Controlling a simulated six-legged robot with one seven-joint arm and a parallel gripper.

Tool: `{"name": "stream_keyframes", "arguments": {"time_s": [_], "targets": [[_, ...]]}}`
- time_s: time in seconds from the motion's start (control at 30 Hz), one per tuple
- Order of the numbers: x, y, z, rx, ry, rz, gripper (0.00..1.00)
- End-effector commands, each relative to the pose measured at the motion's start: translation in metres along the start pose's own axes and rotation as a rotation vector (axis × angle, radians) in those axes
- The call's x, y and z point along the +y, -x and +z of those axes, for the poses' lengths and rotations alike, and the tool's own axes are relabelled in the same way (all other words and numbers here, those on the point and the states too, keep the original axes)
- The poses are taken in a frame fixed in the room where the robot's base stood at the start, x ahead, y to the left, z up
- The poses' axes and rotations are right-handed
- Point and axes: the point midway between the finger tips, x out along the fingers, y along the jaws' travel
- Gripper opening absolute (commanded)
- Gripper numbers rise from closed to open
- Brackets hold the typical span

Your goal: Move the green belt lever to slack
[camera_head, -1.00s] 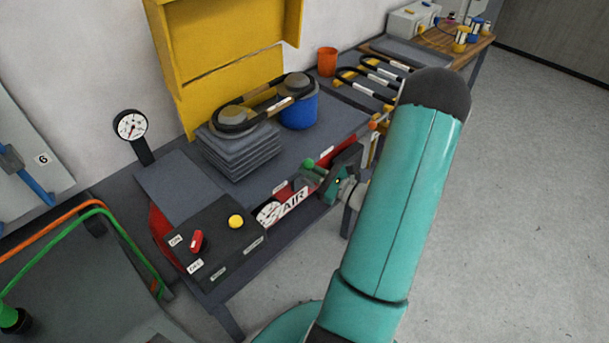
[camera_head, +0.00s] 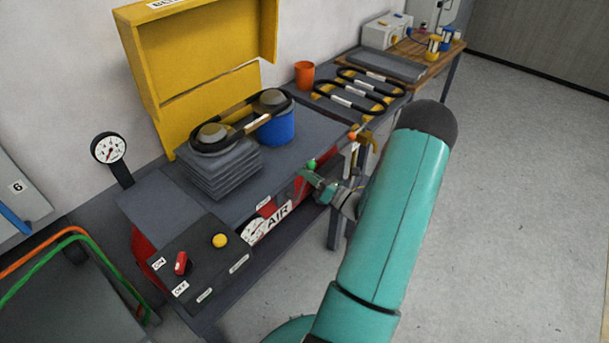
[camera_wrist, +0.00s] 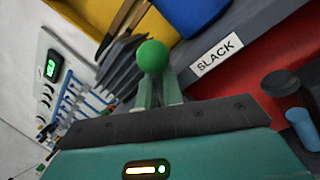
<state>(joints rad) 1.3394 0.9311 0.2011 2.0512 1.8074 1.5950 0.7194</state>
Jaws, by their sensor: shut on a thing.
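The green belt lever shows as a green ball knob (camera_head: 311,163) at the front edge of the bench, and the knob is large in the wrist view (camera_wrist: 153,57). My gripper (camera_head: 318,181) is shut on the lever just below the knob. In the wrist view my gripper fingers (camera_wrist: 158,88) stand on both sides of the lever's stem, which is mostly hidden. A white SLACK label (camera_wrist: 217,54) lies just right of the knob in the wrist view.
A belt runs around two pulleys, one on a grey stack (camera_head: 215,170), one on a blue cylinder (camera_head: 277,128). A red tank (camera_wrist: 262,76) with an AIR label sits under the bench edge. An orange knob (camera_head: 352,135) is right of the lever. The floor at right is clear.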

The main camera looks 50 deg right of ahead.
Motion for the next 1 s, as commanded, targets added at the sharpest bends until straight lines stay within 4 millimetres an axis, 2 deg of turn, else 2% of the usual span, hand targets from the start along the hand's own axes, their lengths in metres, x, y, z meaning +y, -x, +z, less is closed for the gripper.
{"name": "stream_keyframes", "arguments": {"time_s": [0.6, 0.63, 0.7, 1.0], "targets": [[-0.0057, 0.0031, -0.0006, -0.009, -0.049, -0.012, 0.0], [-0.0057, 0.0031, -0.0006, -0.009, -0.049, -0.013, 0.12], [-0.0057, 0.0031, -0.0005, -0.009, -0.048, -0.012, 0.26], [-0.0048, 0.0026, -0.0003, -0.009, -0.047, -0.009, 0.27]]}}
